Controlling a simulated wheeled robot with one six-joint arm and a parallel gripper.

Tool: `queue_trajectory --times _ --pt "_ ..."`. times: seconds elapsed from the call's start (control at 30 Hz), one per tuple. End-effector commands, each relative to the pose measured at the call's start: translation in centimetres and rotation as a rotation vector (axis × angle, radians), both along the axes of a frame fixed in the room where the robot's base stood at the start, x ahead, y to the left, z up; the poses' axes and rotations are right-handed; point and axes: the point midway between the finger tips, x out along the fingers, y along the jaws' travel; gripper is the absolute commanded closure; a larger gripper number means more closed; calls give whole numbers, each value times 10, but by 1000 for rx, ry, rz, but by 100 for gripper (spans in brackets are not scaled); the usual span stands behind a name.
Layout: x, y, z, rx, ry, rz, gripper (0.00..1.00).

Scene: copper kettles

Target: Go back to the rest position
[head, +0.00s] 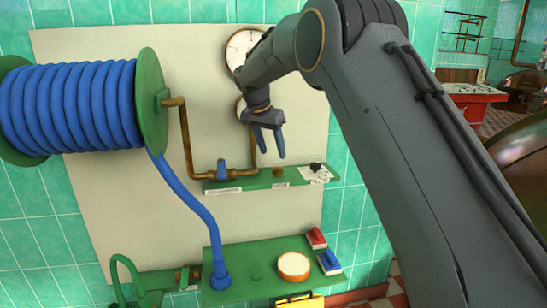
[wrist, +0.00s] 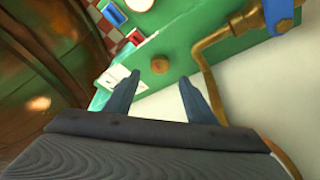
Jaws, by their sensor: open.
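My gripper (head: 268,141) is open with nothing between its fingers. In the head view it hangs in front of the pale wall panel (head: 90,200), above the small green shelf (head: 240,182). My arm comes in from the right and hides part of a round dial (head: 240,48). In the wrist view my gripper (wrist: 155,88) points toward the green shelf (wrist: 178,40), with a brown knob (wrist: 160,65) beyond the fingertips.
A blue hose reel (head: 75,105) fills the upper left, its hose running down to a lower green shelf (head: 255,262). A copper pipe (head: 187,150) with a blue valve (head: 222,170) runs beside my gripper. Red (head: 316,238) and blue (head: 329,262) blocks and a round pale-topped object (head: 294,266) sit below.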

Motion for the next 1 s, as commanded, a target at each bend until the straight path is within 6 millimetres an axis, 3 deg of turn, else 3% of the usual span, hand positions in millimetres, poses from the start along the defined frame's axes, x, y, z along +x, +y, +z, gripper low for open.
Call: queue_trajectory --times 0.37,0.53,0.77,1.0 --pt "-3 -3 1 0 5 5 50" --pt "-30 -31 -13 -1 59 71 50" --pt "-120 -95 -51 18 174 245 50" --pt "-243 -150 -94 55 263 406 50"
